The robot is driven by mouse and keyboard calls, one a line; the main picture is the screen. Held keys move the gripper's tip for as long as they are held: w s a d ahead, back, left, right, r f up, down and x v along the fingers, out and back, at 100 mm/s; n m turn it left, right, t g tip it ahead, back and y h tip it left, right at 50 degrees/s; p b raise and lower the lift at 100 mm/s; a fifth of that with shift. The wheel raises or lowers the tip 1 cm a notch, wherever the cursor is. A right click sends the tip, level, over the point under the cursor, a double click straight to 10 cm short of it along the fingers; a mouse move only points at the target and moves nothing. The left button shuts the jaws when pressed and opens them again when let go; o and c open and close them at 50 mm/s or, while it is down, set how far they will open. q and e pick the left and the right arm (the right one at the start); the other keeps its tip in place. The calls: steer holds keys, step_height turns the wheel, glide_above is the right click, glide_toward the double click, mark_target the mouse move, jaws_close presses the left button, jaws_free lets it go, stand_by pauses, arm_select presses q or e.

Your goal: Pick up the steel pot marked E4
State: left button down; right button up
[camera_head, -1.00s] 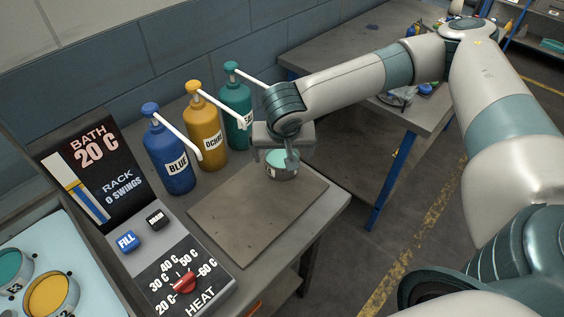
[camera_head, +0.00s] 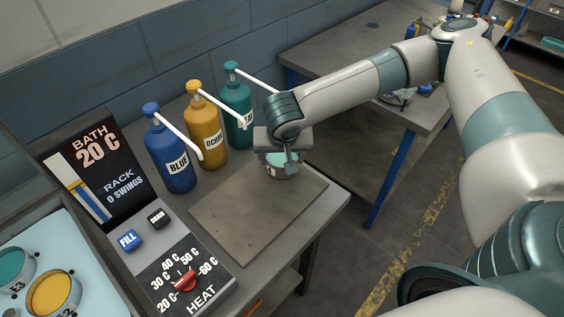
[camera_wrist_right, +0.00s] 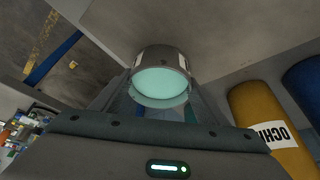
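A small steel pot (camera_head: 279,172) with pale teal liquid stands upright on the brown board at its far right part. It also shows in the right wrist view (camera_wrist_right: 160,66), where its round mouth faces the camera. White label patches show on its side, but I cannot read the mark. My right gripper (camera_head: 285,163) is directly over the pot and points down. Its fingers are apart, on either side of the pot's rim. I cannot tell whether they touch it. My left gripper is out of view.
Blue (camera_head: 168,155), ochre (camera_head: 206,130) and teal (camera_head: 237,108) pump bottles stand close behind and left of the pot. The board (camera_head: 246,212) is otherwise bare. A control panel (camera_head: 180,270) and a bath tray with pots (camera_head: 52,292) lie at the left.

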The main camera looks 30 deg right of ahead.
steer(key=shift+r, duration=0.15)
